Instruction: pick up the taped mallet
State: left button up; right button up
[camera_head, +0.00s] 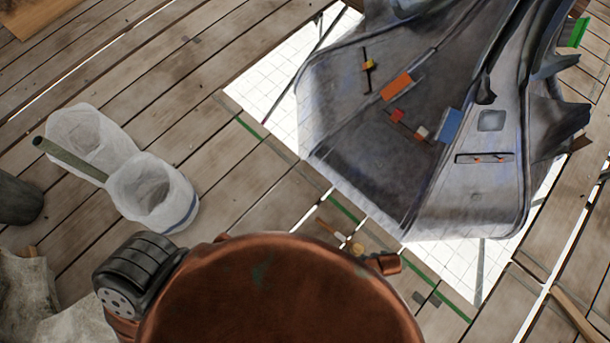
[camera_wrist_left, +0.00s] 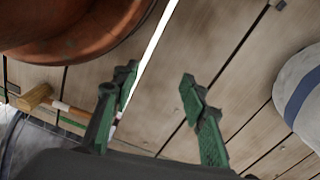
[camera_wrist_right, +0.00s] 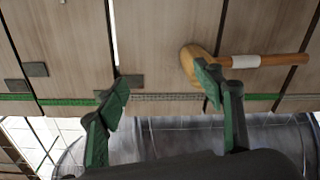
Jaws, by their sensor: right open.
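The taped mallet (camera_wrist_right: 249,61) lies on the plank deck, with a rounded wooden head and white tape around its handle. In the right wrist view its head is partly behind the right fingertip. My right gripper (camera_wrist_right: 165,80) is open and empty, with the mallet mostly to the right of its gap; whether they touch I cannot tell. In the head view the mallet (camera_head: 357,247) is small, near the lower middle. It also shows at the left of the left wrist view (camera_wrist_left: 37,97). My left gripper (camera_wrist_left: 155,82) is open and empty. Neither gripper shows in the head view.
A large grey shell-like structure (camera_head: 480,190) with small coloured pieces stands on white tiles (camera_head: 265,97) at the upper right. Two whitish containers (camera_head: 152,192), one with a green rod (camera_head: 70,158), stand at the left. Another wooden handle (camera_head: 575,318) lies lower right.

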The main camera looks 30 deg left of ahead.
jog(key=b, duration=0.6)
send_over(359, 248)
jog(key=shift+w+f+g, duration=0.15)
jog(key=shift+f+g, duration=0.15)
jog(key=shift+f, duration=0.3)
pick_arm(q)
notch_tip(359, 248, up, 8)
pick_arm(e)
jog(key=shift+a+f, duration=0.1)
jog(key=shift+f, duration=0.05)
notch_tip(359, 248, down, 2)
jog(key=shift+b, duration=0.75)
notch_tip(359, 248, down, 5)
jog(key=b, duration=0.3)
jog(key=shift+b, duration=0.4)
pick_arm(q)
jog(key=w+d+f+t+h, duration=0.2)
jog(key=w+d+f+t, duration=0.2)
jog(key=w+d+f, duration=0.3)
jog(key=w+f, duration=0.1)
jog(key=w, duration=0.1)
jog(key=shift+w+f, duration=0.35)
jog(key=shift+w, duration=0.05)
pick_arm(e)
jog(key=c, duration=1.3)
jog(key=shift+c, duration=0.2)
